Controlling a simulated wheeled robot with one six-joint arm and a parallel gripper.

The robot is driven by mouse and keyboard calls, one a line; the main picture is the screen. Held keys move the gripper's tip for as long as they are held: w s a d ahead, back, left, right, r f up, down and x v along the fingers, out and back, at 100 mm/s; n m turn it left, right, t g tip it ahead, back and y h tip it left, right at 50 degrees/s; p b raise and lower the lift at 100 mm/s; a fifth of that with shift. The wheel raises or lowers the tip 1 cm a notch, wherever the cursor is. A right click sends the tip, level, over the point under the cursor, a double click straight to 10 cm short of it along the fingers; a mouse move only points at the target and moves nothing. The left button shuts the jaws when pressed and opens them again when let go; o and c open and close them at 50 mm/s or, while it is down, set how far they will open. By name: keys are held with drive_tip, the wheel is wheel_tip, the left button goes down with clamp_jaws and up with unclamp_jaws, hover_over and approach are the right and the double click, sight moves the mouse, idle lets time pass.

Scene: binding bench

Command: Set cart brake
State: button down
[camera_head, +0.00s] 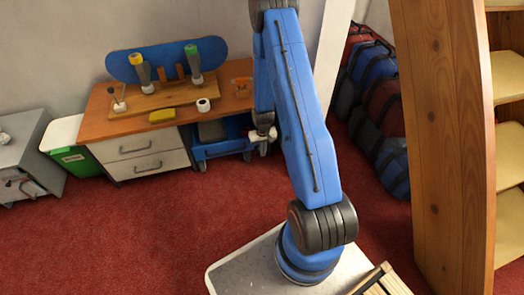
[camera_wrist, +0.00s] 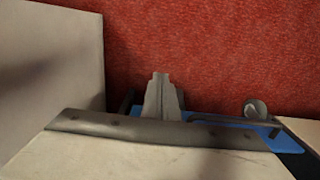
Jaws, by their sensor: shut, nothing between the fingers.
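The blue cart (camera_head: 218,150) stands in the bay under the right part of the bench, with a dark grey load on it. In the wrist view a blue strip of it (camera_wrist: 235,133) and a dark rail show beyond my gripper. A small round grey part (camera_wrist: 255,109), perhaps a wheel or pedal, stands at its right; I cannot tell which, and no brake is clearly recognisable. My gripper (camera_wrist: 161,80) is shut and empty, its fingertips over the red floor beside the cart. In the head view my gripper (camera_head: 263,134) is small, near the cart's right end, partly hidden by my arm.
The wooden bench (camera_head: 115,129) has white drawers (camera_head: 145,148) left of the cart; a pale panel (camera_wrist: 50,60) stands close at left in the wrist view. A green bin (camera_head: 80,160) and grey cabinet (camera_head: 30,150) stand farther left. The red carpet (camera_head: 130,235) in front is clear.

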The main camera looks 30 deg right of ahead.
drive_tip(key=s+a+r, duration=0.1)
drive_tip(key=s+r, duration=0.2)
drive_tip(key=r, duration=0.5)
drive_tip(key=shift+s, duration=0.3)
idle(1.1)
idle(0.4)
drive_tip(key=s+a+r+n+t, duration=0.1)
drive_tip(key=s+a+r, duration=0.15)
drive_tip(key=r, duration=0.85)
drive_tip(key=s+a+r+t, duration=0.1)
drive_tip(key=a+r, duration=0.2)
drive_tip(key=r, duration=0.7)
drive_tip(key=s+a+r+n, duration=0.1)
drive_tip(key=s+a+r, duration=0.15)
drive_tip(key=r, duration=0.85)
drive_tip(key=s+a+r+t, duration=0.1)
drive_tip(key=s+a+r, duration=0.2)
drive_tip(key=s+r, duration=0.5)
drive_tip(key=s+a+r+n+t, duration=0.1)
drive_tip(key=s+a+r, duration=0.3)
drive_tip(key=s+r, duration=0.4)
drive_tip(key=s, duration=0.6)
drive_tip(key=shift+s+a+t, duration=0.15)
drive_tip(key=shift+s+t, duration=0.1)
drive_tip(key=shift+t, duration=0.15)
